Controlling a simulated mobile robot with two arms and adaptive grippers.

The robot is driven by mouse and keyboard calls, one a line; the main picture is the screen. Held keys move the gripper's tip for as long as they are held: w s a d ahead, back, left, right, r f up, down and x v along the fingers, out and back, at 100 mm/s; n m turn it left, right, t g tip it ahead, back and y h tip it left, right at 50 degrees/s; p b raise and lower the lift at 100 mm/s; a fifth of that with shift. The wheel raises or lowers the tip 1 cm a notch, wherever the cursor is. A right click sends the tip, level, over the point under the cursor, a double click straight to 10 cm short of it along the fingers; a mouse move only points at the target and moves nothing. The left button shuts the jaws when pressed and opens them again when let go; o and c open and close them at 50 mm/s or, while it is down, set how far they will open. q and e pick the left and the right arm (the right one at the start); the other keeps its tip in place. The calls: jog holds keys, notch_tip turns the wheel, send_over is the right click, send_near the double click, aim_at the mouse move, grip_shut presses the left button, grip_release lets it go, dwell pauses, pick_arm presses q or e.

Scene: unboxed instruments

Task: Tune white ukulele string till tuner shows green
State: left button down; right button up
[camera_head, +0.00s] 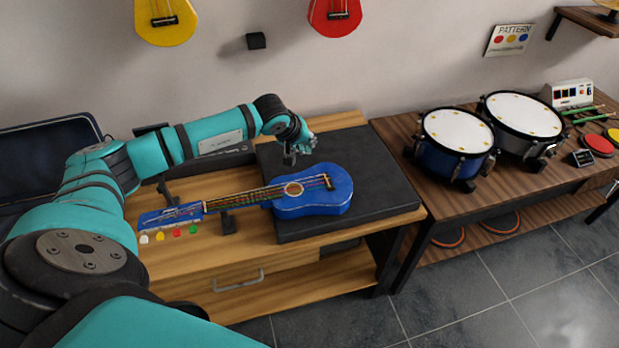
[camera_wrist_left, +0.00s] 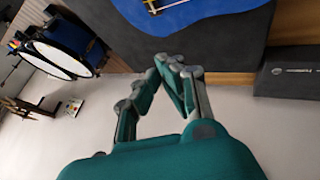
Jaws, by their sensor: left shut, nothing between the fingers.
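A blue ukulele (camera_head: 312,192) lies on the wooden bench, its body on a black mat (camera_head: 385,190) and its neck pointing left. Its headstock (camera_head: 170,215) carries white (camera_head: 144,239), yellow (camera_head: 160,236), red (camera_head: 177,232) and green (camera_head: 193,229) pegs along the near side. My left gripper (camera_head: 290,158) is shut and empty above the mat, just behind the ukulele body. In the left wrist view the shut fingers (camera_wrist_left: 172,62) are apart from the blue body (camera_wrist_left: 180,12). I see no lit green tuner display. My right gripper is not in view.
A long dark box (camera_head: 225,160) with small lettering lies behind the neck, partly hidden by my left arm. A neck rest (camera_head: 228,222) supports the ukulele. Drums (camera_head: 457,140) stand on the right table. A yellow (camera_head: 165,18) and a red ukulele (camera_head: 334,15) hang on the wall.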

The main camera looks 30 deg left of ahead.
pick_arm(q)
jog(key=b, duration=0.4)
send_over(309, 178)
jog(key=f, duration=0.5)
jog(key=a+f, duration=0.1)
jog(key=f, duration=0.1)
jog(key=shift+w+f, duration=0.15)
jog(key=shift+w, duration=0.15)
jog(key=shift+f+b, duration=0.3)
jog(key=shift+f+b, duration=0.35)
jog(key=shift+b, duration=0.2)
